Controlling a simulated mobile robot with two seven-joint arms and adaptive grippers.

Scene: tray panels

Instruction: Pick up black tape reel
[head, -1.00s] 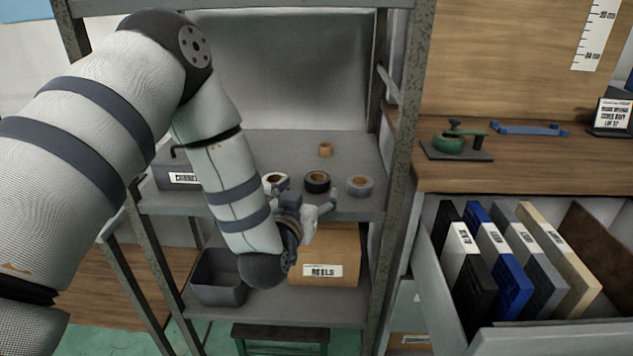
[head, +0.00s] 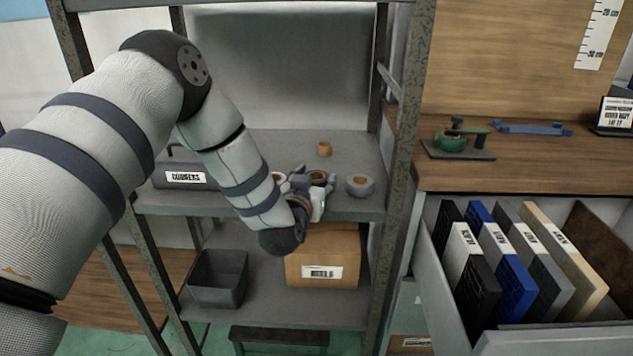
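The black tape reel (head: 317,176) sits on the upper metal shelf, its tan core showing. My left gripper (head: 315,180) is at the front of this reel, its fingers spread to either side of it and hiding part of it. The fingers look open; whether they touch the reel I cannot tell. A grey reel (head: 359,185) stands just to the right. My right gripper is not in view.
A small tan roll (head: 324,149) stands further back on the shelf (head: 270,145). A labelled grey box (head: 180,172) is at the shelf's left. Below are a dark open bin (head: 218,278) and a cardboard box (head: 323,256). A rack post (head: 408,120) rises at the right.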

